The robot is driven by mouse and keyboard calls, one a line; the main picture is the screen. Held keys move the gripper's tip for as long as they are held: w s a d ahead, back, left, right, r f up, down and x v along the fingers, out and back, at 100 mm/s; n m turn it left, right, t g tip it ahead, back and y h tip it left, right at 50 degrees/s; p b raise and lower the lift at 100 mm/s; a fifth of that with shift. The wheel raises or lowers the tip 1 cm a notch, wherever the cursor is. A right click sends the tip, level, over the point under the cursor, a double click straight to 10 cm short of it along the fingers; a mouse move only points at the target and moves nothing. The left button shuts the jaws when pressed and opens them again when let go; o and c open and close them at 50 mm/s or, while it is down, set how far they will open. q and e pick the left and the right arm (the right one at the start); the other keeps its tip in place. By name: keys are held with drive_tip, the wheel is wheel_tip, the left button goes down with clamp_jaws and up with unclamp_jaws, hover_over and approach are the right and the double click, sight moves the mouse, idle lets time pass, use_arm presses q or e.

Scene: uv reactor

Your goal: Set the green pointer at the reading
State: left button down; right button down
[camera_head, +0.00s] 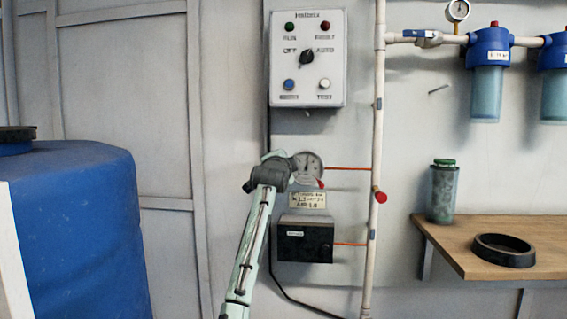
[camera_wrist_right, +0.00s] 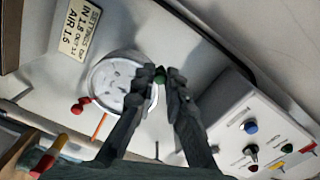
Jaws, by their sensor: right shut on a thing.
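A round white gauge (camera_head: 308,167) with a dark needle is mounted on the wall; it also shows in the right wrist view (camera_wrist_right: 115,82). A small green pointer (camera_wrist_right: 160,74) sits at the gauge's rim, on the side toward the control box. My right gripper (camera_wrist_right: 167,80) is shut on the green pointer, its fingertips at the rim. In the head view my right gripper (camera_head: 286,170) covers the gauge's left edge and hides the green pointer. A red pointer (camera_head: 320,184) is at the lower right rim. A settings label (camera_head: 307,200) hangs below; its figures are partly legible.
A control box (camera_head: 307,95) with a knob is above the gauge, and a black box (camera_head: 304,243) is below. A pipe (camera_head: 376,130) with a red valve (camera_head: 380,196) runs at right. A blue drum (camera_head: 75,230) stands left; a wooden shelf (camera_head: 470,235) is right.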

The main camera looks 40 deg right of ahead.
idle(0.3)
drive_tip(key=c, duration=1.5)
unclamp_jaws()
drive_tip(key=shift+c, duration=0.2)
drive_tip(key=shift+s, duration=0.1)
drive_tip(key=v, duration=1.2)
